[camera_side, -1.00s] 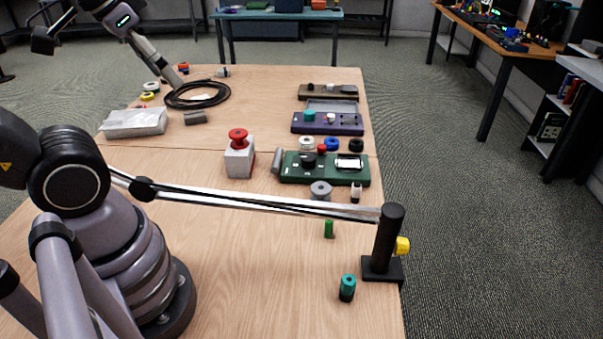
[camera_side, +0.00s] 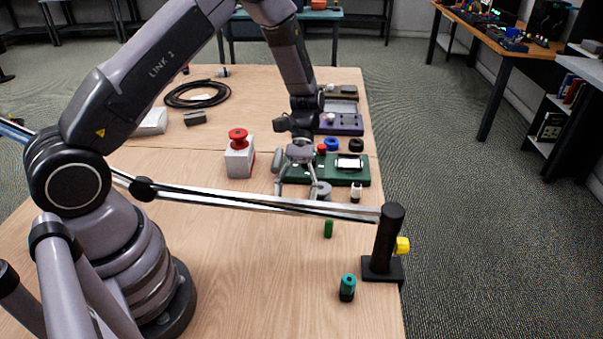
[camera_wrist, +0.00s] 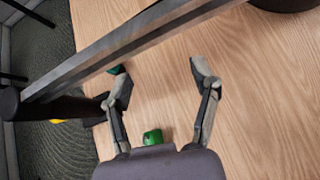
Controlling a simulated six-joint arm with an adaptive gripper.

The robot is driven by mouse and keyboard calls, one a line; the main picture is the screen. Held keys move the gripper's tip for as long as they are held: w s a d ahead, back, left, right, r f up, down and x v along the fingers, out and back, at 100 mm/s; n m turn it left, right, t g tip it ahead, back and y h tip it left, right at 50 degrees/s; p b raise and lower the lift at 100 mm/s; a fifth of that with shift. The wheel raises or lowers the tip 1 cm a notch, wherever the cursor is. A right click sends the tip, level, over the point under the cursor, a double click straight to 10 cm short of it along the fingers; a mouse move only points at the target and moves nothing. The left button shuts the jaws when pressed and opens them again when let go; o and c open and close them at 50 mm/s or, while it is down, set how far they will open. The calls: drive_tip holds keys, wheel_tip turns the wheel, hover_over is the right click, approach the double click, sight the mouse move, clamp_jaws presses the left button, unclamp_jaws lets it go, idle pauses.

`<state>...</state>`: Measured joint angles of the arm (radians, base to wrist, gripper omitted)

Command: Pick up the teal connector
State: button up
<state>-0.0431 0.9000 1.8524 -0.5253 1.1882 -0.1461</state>
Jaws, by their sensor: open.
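The teal connector (camera_side: 347,288) stands upright on the wooden table near its right edge, with a dark lower part. In the wrist view only a small part of it (camera_wrist: 116,70) shows, between the metal bar and the left finger. My gripper (camera_side: 296,188) is open and empty over the table, by the green board, on the far side of the bar from the connector. Its two spread fingers also show in the wrist view (camera_wrist: 160,76). A small green cylinder (camera_side: 328,229) stands between the bar and the connector; it also shows in the wrist view (camera_wrist: 153,137).
A metal bar (camera_side: 250,203) crosses above the table to a black post (camera_side: 388,240) with a yellow knob (camera_side: 402,246). A green board (camera_side: 345,174), red-topped box (camera_side: 239,160) and black cable coil (camera_side: 197,94) lie farther back. Table around the connector's left is clear.

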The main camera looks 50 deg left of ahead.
sight(348, 284)
drive_tip(key=d+f+n+h, duration=0.1)
drive_tip(key=f, duration=0.1)
drive_tip(key=s+d+f+h, duration=0.1)
drive_tip(key=f, duration=0.1)
drive_tip(key=d+f+n+g+h, duration=0.1)
drive_tip(key=f, duration=0.2)
drive_tip(key=shift+s+d+f+n+h, duration=0.1)
drive_tip(key=shift+s+n+h, duration=0.1)
drive_tip(key=shift+n+h, duration=0.1)
drive_tip(key=d+f+n+t+h, duration=0.1)
drive_tip(key=n+h, duration=0.1)
drive_tip(key=w+d+f+n+t+h, duration=0.1)
drive_tip(key=d+f+n+t+h, duration=0.1)
drive_tip(key=h, duration=0.1)
drive_tip(key=w+d+f+n+t+h, duration=0.1)
drive_tip(key=d+f+n+t+h, duration=0.1)
drive_tip(key=h, duration=0.1)
drive_tip(key=shift+w+d+n, duration=0.1)
drive_tip(key=shift+w+n, duration=0.15)
drive_tip(key=shift+n, duration=0.05)
drive_tip(key=shift+t, duration=0.4)
drive_tip(key=d, duration=0.4)
drive_tip(key=s+d, duration=0.1)
drive_tip(key=d, duration=0.2)
drive_tip(key=shift+d, duration=0.1)
clamp_jaws()
